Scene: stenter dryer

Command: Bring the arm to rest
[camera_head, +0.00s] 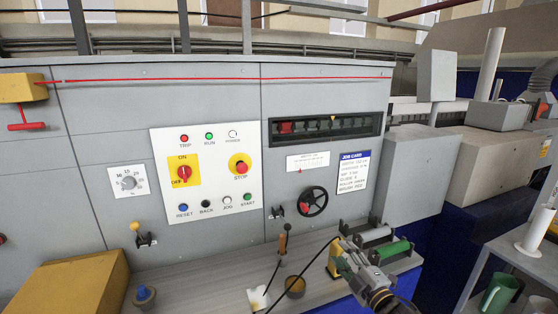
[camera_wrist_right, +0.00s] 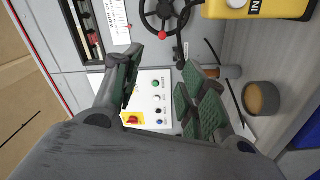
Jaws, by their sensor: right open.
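My right gripper (camera_head: 358,262) is at the lower right of the head view, in front of the machine's ledge. In the right wrist view its two dark green padded fingers (camera_wrist_right: 165,88) stand apart, with nothing held between them. The control panel (camera_head: 206,170) shows beyond it, partly hidden by the fingers in the wrist view (camera_wrist_right: 150,85). My left gripper is not in view.
A black handwheel (camera_head: 313,201) is on the machine front above the ledge. A shelf with a green mug (camera_head: 497,294) is at right.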

